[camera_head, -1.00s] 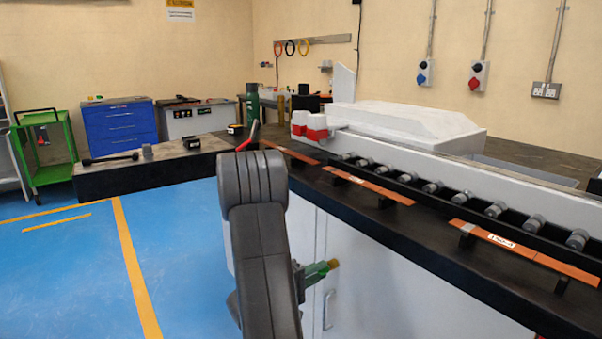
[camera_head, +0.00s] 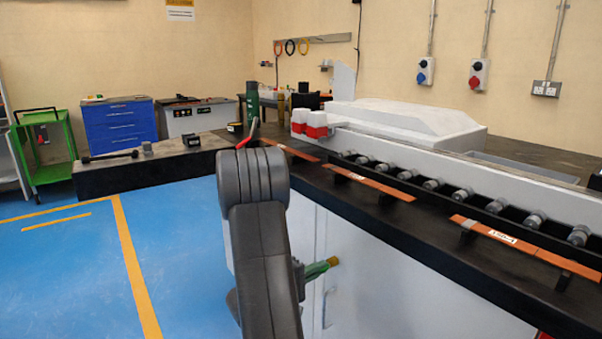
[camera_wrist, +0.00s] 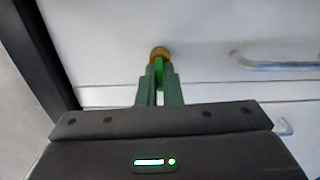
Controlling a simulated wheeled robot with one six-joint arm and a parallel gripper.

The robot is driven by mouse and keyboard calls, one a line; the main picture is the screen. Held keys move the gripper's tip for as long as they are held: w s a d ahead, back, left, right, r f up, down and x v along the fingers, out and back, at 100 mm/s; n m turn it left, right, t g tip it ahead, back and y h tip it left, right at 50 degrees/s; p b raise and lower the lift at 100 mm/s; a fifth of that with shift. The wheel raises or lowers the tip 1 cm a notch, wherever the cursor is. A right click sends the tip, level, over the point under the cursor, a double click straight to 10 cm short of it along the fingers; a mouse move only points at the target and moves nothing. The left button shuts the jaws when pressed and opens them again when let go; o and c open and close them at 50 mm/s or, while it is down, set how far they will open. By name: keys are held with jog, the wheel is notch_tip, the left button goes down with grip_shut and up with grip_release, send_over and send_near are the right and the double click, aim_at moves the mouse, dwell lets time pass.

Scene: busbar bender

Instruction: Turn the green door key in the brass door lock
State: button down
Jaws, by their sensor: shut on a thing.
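The brass door lock (camera_wrist: 160,53) is a round brass piece on the pale cabinet door (camera_wrist: 205,65) in the wrist view. It also shows in the head view (camera_head: 333,261), just beyond my fingertips. The green door key (camera_wrist: 158,72) is a bright green strip between my dark green fingers, reaching up to the lock. My gripper (camera_wrist: 158,82) is shut on the key, right in front of the lock. In the head view my gripper (camera_head: 316,269) shows partly behind my arm, and the key cannot be told apart from the fingers. How deep the key sits is hidden.
A metal door handle (camera_wrist: 275,63) stands out to the right of the lock. The dark worktop (camera_head: 430,240) with copper bars and rollers overhangs the cabinet. The blue floor (camera_head: 60,280) at the left is clear.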

jog(key=shift+n+p, duration=0.9)
jog(key=shift+n, duration=1.7)
jog(key=shift+r+n+p, duration=0.2)
jog(key=shift+n+p, duration=0.4)
jog(key=shift+n, duration=0.2)
jog(key=shift+n+p, duration=0.7)
jog(key=shift+n, duration=0.5)
jog(key=shift+f+n, duration=0.2)
jog(key=shift+n, duration=0.7)
